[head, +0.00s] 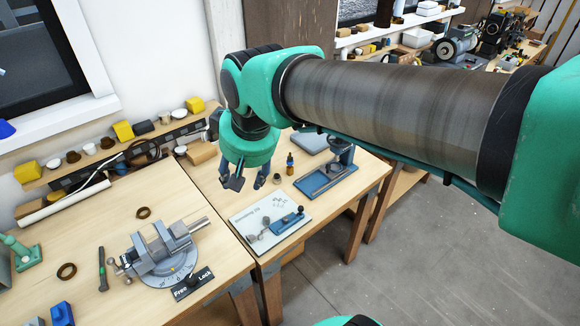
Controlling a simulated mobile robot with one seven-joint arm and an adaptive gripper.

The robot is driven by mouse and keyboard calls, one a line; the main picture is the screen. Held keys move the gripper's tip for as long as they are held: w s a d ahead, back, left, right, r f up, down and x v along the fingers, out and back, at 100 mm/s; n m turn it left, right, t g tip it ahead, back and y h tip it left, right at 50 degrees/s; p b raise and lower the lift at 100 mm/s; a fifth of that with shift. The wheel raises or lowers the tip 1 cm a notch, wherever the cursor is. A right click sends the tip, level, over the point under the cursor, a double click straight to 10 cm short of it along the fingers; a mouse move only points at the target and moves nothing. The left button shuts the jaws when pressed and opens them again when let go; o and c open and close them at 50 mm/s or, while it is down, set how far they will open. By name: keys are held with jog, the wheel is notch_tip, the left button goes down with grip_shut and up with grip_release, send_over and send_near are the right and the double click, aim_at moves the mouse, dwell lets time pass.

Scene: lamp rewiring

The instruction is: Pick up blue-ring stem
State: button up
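My gripper (247,183) hangs down from my green wrist above the right-hand workbench. Its two dark fingers are apart and I see nothing held between them. Below it, toward the front, a white board (247,217) with small printed marks lies on the bench. On the board are a blue piece (287,223) and several small dark and grey knob-like parts (266,221). I cannot make out a blue ring on any stem at this size, so I cannot tell which part is the blue-ring stem.
A blue stand (322,183) and a small dark bottle (290,164) stand right of my gripper. A grey vise (160,250) with a "Free / Lock" plate (193,283) sits on the left bench. A cluttered shelf strip (110,158) runs along the wall.

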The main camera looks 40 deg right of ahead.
jog(key=w+d+m+g+p, duration=0.1)
jog(key=w+d+p, duration=0.1)
jog(key=w+d, duration=0.35)
jog(key=w+d+p, duration=0.2)
jog(key=w+d, duration=0.1)
jog(key=w, duration=0.5)
jog(key=m+g+p, duration=0.3)
jog(key=g+p, duration=0.1)
jog(key=p, duration=0.5)
send_over(290, 157)
jog(key=f, duration=2.6)
jog(key=shift+w+f, duration=0.25)
jog(key=shift+f, duration=0.15)
jog(key=shift+d+f, duration=0.3)
jog(key=shift+f, duration=0.15)
jog(key=shift+f, duration=0.15)
jog(key=shift+f+p, duration=0.6)
jog(key=shift+f, duration=3.55)
